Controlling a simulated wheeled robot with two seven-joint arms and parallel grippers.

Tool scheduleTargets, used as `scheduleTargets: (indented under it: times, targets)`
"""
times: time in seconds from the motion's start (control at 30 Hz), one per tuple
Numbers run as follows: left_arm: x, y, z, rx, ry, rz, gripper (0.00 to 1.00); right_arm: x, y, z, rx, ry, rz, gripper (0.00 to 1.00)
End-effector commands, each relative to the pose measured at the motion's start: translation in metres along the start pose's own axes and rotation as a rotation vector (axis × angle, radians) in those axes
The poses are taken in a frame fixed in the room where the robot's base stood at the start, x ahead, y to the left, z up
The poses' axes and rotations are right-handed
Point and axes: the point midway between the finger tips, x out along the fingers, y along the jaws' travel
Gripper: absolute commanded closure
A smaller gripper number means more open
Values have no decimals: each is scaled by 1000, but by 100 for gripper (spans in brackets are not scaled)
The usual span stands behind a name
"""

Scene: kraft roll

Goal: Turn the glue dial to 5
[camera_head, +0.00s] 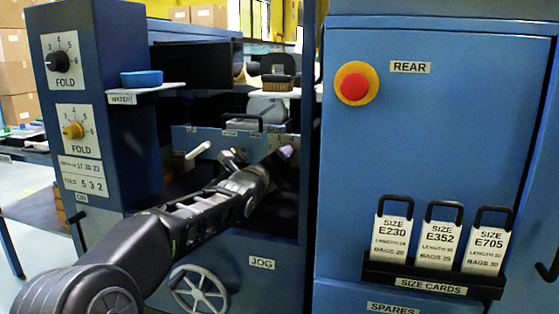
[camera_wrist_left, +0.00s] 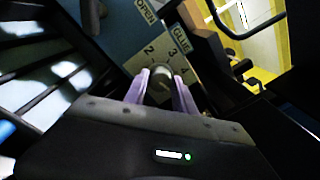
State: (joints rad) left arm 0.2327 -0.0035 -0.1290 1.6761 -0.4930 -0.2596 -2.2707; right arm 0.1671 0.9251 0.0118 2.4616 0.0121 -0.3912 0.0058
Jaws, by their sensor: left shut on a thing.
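The glue dial (camera_wrist_left: 163,74) is in the left wrist view, a grey knob on a pale plate marked GLUE with 2, 3 and 4 readable around it. The other numbers are hidden, and I cannot tell where its pointer stands. My left gripper (camera_wrist_left: 160,88) has its two purple fingers on either side of the knob, shut on it. In the head view my left arm reaches into the machine's dark opening; a purple fingertip (camera_head: 286,152) shows there, and the glue dial is hidden. My right gripper is not in view.
Two FOLD dials, black (camera_head: 58,62) and yellow (camera_head: 73,131), sit on the left blue post. A red button (camera_head: 354,83) and size cards (camera_head: 436,241) are on the right panel. A JOG handwheel (camera_head: 198,290) is below my arm. The opening's frame surrounds my forearm.

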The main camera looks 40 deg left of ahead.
Motion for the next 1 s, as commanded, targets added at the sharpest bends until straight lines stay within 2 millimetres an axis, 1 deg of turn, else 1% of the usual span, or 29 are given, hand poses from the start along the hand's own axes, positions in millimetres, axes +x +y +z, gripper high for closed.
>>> scheduleTargets:
  times: [0.27, 0.3, 0.53, 0.83, 0.93, 1.0]
  targets:
    - [0, 0, -1, 2, 2, 1, 100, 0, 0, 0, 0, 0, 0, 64]
    - [0, 0, -1, 2, 2, 1, 66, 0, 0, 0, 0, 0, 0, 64]
    - [0, 0, -1, 1, 1, 0, 47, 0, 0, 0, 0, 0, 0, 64]
    - [-2, 0, 0, -1, 0, 0, 46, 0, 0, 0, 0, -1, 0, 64]
    - [-8, 0, 1, -2, 0, 0, 46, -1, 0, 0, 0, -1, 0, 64]
    - [-16, 0, 1, -2, -1, 0, 46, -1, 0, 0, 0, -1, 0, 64]
